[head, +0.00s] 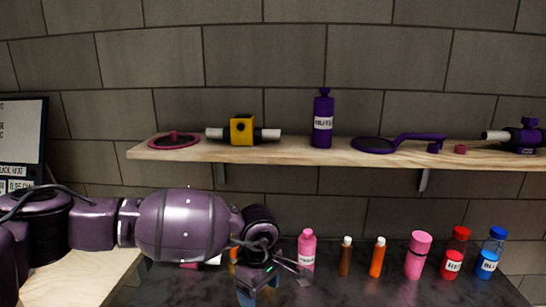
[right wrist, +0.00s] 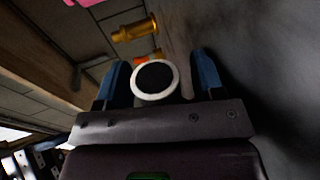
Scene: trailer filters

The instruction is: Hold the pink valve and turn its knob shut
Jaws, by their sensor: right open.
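My left arm comes in from the left in the head view and ends in my left gripper (head: 262,279), low over the dark counter; its jaw gap is not clear. A pink patch (head: 189,265) and a white piece (head: 213,260) show just below this arm. They may be parts of the pink valve, but the arm hides most of that spot. In the right wrist view my right gripper (right wrist: 155,78) has its two blue fingers wide apart. A round white rim with a dark middle (right wrist: 136,83) shows between them, possibly a pipe end; whether it touches a finger is unclear.
The dark counter (head: 345,294) holds several bottles, including a pink bottle (head: 307,248) beside my left gripper and a red bottle (head: 455,253). The wooden shelf (head: 280,153) above bears a yellow valve (head: 242,130) and a purple valve (head: 525,139). An amber bottle (right wrist: 136,30) shows in the right wrist view.

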